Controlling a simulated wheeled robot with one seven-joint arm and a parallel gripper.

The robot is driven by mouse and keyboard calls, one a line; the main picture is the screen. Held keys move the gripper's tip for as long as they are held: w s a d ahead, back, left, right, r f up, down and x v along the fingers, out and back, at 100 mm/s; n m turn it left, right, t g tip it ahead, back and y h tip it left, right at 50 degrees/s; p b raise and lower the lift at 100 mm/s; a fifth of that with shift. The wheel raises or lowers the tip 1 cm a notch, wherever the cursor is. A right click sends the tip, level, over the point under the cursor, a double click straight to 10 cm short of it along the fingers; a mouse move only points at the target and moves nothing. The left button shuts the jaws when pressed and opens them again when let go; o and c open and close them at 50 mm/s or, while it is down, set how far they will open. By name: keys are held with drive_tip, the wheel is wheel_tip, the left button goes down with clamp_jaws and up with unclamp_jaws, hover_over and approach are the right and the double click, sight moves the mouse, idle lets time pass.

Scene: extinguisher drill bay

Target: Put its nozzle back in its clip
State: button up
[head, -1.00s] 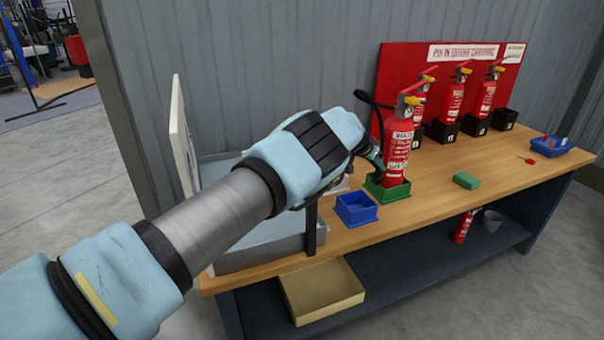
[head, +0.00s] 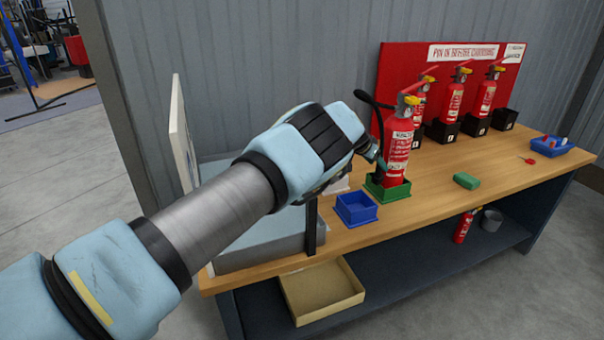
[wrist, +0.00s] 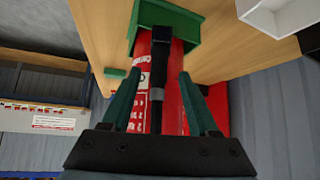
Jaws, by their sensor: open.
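The red extinguisher (head: 398,148) with a yellow-topped handle stands upright in a green tray (head: 401,191) on the bench. Its black hose (head: 368,97) loops out from the top and down its left side. In the wrist view, the black nozzle (wrist: 157,78) with a grey band lies along the red body, between my fingers. My gripper (head: 377,161) is at the extinguisher's left side; its open fingers also show in the wrist view (wrist: 160,76), one on each side of the nozzle. I cannot tell the clip apart or whether the nozzle sits in it.
A blue tray (head: 356,209) stands just left of the green one. Several extinguishers in black holders stand before a red board (head: 400,60). A green block (head: 466,181) and a blue bin (head: 552,146) are to the right. The front right of the bench is mostly clear.

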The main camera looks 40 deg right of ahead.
drive_tip(key=b+v, duration=0.2)
drive_tip(key=v, duration=0.8)
drive_tip(key=shift+s, duration=0.1)
